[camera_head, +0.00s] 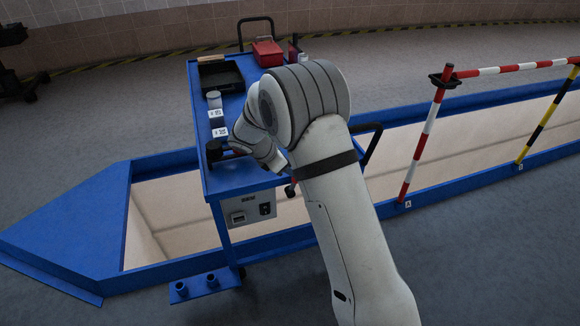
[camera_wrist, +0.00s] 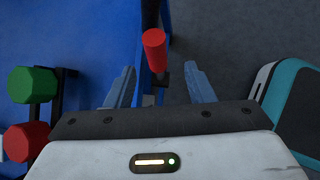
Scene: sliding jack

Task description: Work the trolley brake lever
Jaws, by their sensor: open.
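A red cylindrical grip (camera_wrist: 154,50) on a dark stem, which looks like the brake lever, shows in the wrist view at the trolley's blue edge. My gripper (camera_wrist: 159,72) is open, with one finger on each side of the line to the red grip. The grip appears just beyond the fingertips, and I see no contact. The blue trolley (camera_head: 235,178) stands across the pit in the head view. A small red piece (camera_head: 290,190) shows below its right edge, partly behind my arm. My arm hides the gripper's fingers in the head view.
A green knob (camera_wrist: 33,85) and a red knob (camera_wrist: 27,141) are left of my gripper; a teal-edged case (camera_wrist: 292,108) is at right. A black tray (camera_head: 220,76) and red box (camera_head: 267,53) sit on the trolley. A red-white barrier (camera_head: 424,142) stands right.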

